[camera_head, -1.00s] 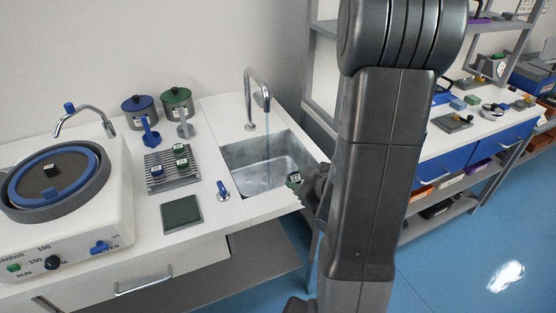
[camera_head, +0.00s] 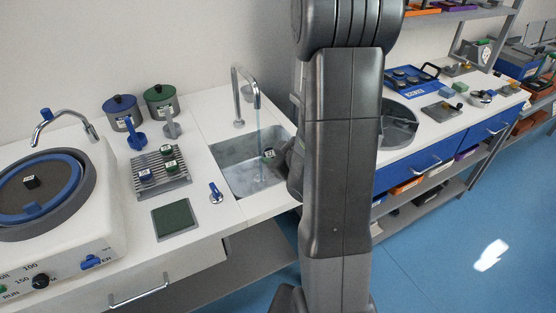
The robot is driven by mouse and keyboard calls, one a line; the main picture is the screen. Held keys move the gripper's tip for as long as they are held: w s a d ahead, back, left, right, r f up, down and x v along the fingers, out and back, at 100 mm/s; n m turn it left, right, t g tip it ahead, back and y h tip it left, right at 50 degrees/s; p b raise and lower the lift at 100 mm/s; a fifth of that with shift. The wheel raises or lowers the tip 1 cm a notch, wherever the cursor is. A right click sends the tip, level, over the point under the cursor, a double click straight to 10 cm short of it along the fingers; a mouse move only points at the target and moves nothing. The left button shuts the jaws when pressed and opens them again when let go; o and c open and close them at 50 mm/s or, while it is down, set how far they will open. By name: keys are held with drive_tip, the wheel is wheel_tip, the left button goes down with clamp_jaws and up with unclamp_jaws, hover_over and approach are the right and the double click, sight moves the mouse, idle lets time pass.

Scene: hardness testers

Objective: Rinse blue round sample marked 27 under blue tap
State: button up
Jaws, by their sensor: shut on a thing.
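My gripper (camera_head: 281,161) is mostly hidden behind my own arm, over the right part of the sink (camera_head: 226,158). It is shut on a small round sample (camera_head: 269,155) with a pale label; its rim looks dark green, and its number is unreadable. The sample is just right of the water stream (camera_head: 259,140); I cannot tell whether water touches it.
Blue and green pots (camera_head: 122,112) are behind the rack, a dark green pad (camera_head: 176,217) in front. A grinder (camera_head: 70,235) is at left.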

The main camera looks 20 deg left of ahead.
drive_tip(key=shift+w+a, duration=0.95)
drive_tip(key=shift+a, duration=0.2)
drive_tip(key=shift+w+a, duration=0.95)
drive_tip(key=shift+a, duration=0.15)
idle(1.5)
drive_tip(key=s+d+r, duration=0.2)
drive_tip(key=s+d, duration=0.4)
drive_tip(key=d, duration=0.1)
drive_tip(key=shift+s+d+p, duration=0.25)
drive_tip(key=shift+d+p, duration=0.1)
drive_tip(key=shift+p, duration=0.1)
idle(0.4)
idle(0.4)
